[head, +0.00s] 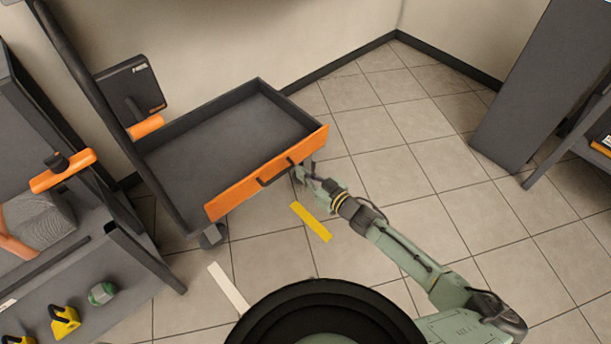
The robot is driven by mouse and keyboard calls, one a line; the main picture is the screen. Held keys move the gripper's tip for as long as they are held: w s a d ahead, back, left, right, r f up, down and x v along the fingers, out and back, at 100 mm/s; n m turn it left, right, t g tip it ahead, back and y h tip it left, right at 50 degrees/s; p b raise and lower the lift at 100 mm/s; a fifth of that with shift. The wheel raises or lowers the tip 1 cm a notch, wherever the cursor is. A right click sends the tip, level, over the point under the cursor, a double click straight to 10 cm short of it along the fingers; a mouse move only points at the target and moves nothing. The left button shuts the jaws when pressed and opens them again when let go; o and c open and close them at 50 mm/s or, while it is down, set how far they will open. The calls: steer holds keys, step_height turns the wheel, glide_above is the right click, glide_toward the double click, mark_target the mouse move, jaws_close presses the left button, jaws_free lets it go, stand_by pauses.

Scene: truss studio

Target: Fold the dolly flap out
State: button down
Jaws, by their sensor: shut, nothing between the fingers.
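The dolly (215,140) stands at the upper left centre of the head view, a dark grey tray with low walls. Its orange flap (228,198) runs along the near side and looks upright, like a front wall. A dark bar handle (272,174) sits on the flap's outer face. My gripper (299,171) is at the right end of this handle, close to the flap. It is shut with nothing held. Whether it touches the handle or the flap cannot be told.
A caster (211,236) shows under the dolly's near left corner. A yellow strip (311,222) and a white strip (228,288) lie on the tiled floor. A grey workbench (110,285) with tools stands left. Open floor (420,150) lies right, before a dark cabinet (535,90).

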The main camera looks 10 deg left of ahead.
mark_target(282, 158)
steer(key=x, duration=0.6)
steer(key=shift+w+a+f, duration=0.1)
steer(key=shift+a, duration=0.05)
